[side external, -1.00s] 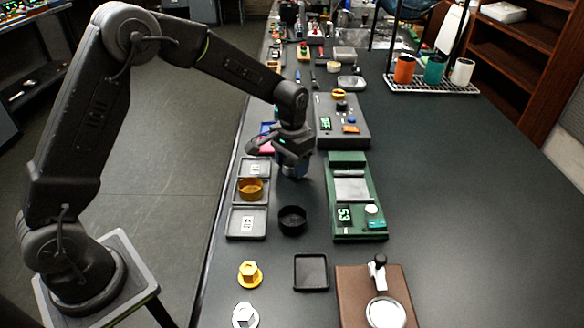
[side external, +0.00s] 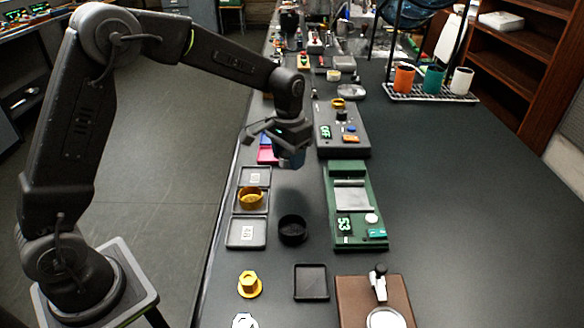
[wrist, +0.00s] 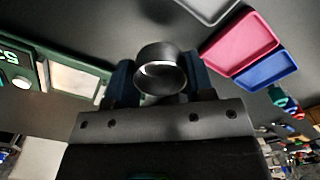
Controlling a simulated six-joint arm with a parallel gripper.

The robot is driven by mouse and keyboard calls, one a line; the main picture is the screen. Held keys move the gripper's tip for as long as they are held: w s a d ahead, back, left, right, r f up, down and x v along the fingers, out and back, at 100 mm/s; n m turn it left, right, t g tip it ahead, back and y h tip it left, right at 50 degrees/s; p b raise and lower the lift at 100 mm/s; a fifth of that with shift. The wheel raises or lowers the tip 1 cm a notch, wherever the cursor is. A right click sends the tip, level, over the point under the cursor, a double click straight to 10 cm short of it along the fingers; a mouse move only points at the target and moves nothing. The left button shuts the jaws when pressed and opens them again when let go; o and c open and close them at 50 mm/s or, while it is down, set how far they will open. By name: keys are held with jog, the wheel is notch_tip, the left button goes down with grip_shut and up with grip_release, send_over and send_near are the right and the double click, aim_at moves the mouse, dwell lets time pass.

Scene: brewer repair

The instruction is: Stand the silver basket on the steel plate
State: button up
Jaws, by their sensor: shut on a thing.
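The silver basket (wrist: 160,72), a round metallic cup, is between the blue fingers of my gripper (wrist: 160,82) in the wrist view. My gripper is shut on it. In the side view my gripper (side external: 291,158) hangs above the table, left of and beyond the green scale, and its fingers hide the basket. The steel plate (side external: 353,198) is a bare silver square on the green scale (side external: 347,170). In the wrist view the plate (wrist: 78,79) lies to the left of the basket, apart from it.
A gold basket (side external: 250,198) sits in a grey tray. A black ring (side external: 292,230) stands left of the scale. A grey box (side external: 340,130) with a display lies behind the scale. Pink (wrist: 240,43) and blue (wrist: 262,68) trays lie near my gripper. The table right of the scale is clear.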

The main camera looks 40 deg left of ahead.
jog(key=s+a+r, duration=0.4)
jog(key=a+r, duration=0.2)
jog(key=a, duration=0.3)
jog(key=w+d, duration=0.1)
jog(key=d, duration=0.2)
jog(key=w+d, duration=0.2)
jog(key=d, duration=0.1)
jog(key=w+d+f, duration=0.1)
jog(key=w+d, duration=0.1)
jog(key=d, duration=0.1)
jog(key=shift+w, duration=0.1)
send_over(352, 199)
jog(key=f, duration=0.2)
jog(key=shift+a+f, duration=0.3)
jog(key=shift+d+f, duration=0.3)
jog(key=shift+f, duration=1.95)
jog(key=shift+f, duration=0.55)
jog(key=o, duration=1)
jog(key=shift+c, duration=1.2)
jog(key=shift+o, duration=0.3)
